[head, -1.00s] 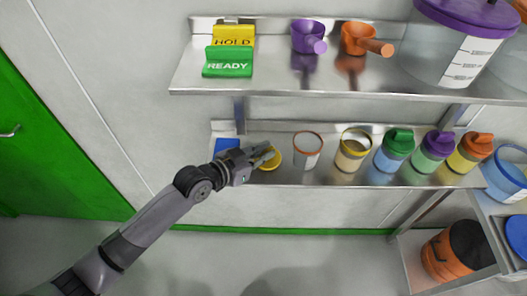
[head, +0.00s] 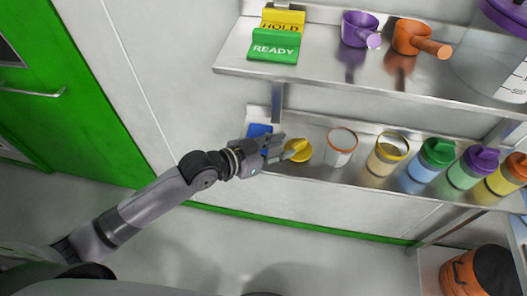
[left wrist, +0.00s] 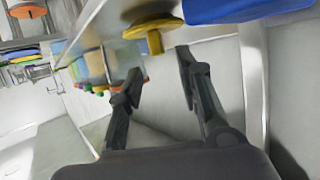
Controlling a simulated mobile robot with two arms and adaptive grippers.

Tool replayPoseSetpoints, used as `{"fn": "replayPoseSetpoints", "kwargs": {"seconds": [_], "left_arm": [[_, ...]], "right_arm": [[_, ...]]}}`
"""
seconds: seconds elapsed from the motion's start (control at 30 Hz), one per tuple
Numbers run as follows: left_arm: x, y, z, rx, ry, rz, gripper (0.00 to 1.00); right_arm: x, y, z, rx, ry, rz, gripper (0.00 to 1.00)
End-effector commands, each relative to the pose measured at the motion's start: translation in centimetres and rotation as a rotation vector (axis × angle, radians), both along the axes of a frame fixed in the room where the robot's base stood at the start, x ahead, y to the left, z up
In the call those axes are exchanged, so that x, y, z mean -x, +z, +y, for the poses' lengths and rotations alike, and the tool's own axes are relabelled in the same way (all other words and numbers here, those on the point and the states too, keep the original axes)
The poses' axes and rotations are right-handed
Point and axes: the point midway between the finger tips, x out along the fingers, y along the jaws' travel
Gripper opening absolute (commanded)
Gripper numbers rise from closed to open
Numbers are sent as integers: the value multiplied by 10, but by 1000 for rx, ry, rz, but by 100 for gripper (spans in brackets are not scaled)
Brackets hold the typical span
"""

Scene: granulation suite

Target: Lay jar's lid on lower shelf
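The yellow lid (head: 299,152) lies on the lower shelf (head: 316,172), between a blue object and an orange-rimmed jar. In the left wrist view the lid (left wrist: 152,26) shows its knob towards my gripper, just beyond the fingertips. An open jar with a yellow rim (head: 387,155) stands further right on the same shelf. My left gripper (head: 280,148) is at the shelf's front edge, just left of the lid. My right gripper is not in view.
The blue object (head: 259,132) is close behind the gripper. The upper shelf (head: 330,78) overhangs, holding HOLD and READY signs (head: 274,47) and scoops (head: 358,30).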

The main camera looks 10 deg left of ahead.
Motion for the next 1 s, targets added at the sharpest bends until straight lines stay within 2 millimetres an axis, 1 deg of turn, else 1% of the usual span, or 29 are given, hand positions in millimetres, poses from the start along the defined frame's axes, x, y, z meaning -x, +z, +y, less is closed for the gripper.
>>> {"fn": "replayPoseSetpoints", "kwargs": {"seconds": [0.03, 0.1, 0.2, 0.33, 0.5, 1.0], "left_arm": [[9, 1, 8, -4, -2, 0, 33], [18, 6, 18, -4, -1, 0, 33], [29, 12, 29, -4, -1, 0, 33], [39, 19, 38, 0, -1, 1, 33], [43, 22, 42, 1, -2, 0, 33], [43, 22, 42, 0, -1, 2, 33]], "right_arm": [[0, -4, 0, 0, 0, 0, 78], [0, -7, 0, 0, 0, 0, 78], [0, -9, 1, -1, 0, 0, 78], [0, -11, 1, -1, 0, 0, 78], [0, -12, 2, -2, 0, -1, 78], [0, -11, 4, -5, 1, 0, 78]]}}
